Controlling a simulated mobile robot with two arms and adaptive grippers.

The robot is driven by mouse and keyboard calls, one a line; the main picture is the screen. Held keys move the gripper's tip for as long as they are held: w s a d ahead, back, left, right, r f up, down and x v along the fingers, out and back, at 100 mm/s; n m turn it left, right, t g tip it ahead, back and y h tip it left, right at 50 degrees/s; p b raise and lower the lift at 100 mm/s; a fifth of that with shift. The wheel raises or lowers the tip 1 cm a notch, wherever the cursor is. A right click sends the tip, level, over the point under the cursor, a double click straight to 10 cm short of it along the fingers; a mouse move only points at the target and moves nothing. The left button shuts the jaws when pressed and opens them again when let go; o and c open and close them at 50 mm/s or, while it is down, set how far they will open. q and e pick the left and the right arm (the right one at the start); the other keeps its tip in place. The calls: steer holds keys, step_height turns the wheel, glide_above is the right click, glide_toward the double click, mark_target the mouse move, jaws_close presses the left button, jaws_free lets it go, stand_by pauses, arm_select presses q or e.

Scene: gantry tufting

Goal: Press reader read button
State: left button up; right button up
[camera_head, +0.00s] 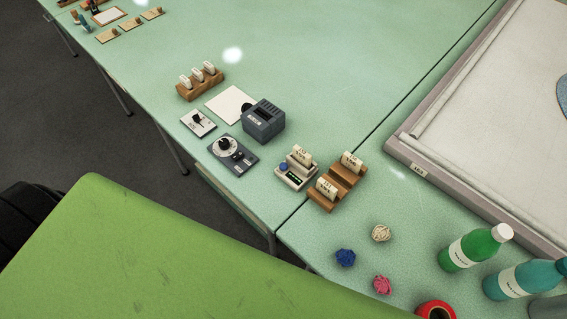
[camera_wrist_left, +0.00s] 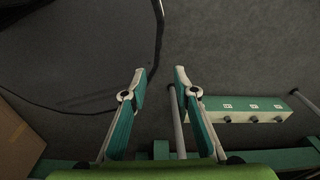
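The reader (camera_head: 295,175) is a small beige device on the green table in the head view. It has a round blue button (camera_head: 283,167) on its left side and a small dark display with green marks at its front. A cream labelled tag (camera_head: 302,155) stands upright at its back. Neither gripper shows in the head view. My left gripper (camera_wrist_left: 160,74) shows in the left wrist view, with its two fingers apart and nothing between them. It is over dark floor, and the reader is not in that view. My right gripper is not in view.
A wooden rack (camera_head: 345,180) with tags stands close to the reader's right. A dark dial panel (camera_head: 232,154) and a grey box device (camera_head: 263,121) are to its left. Yarn balls (camera_head: 381,233) and bottles (camera_head: 475,247) are nearer right. A green knobbed box (camera_wrist_left: 245,115) shows in the wrist view.

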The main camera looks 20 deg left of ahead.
arm_select(q)
jaws_close()
steer(key=shift+s, duration=0.1)
stand_by(0.9)
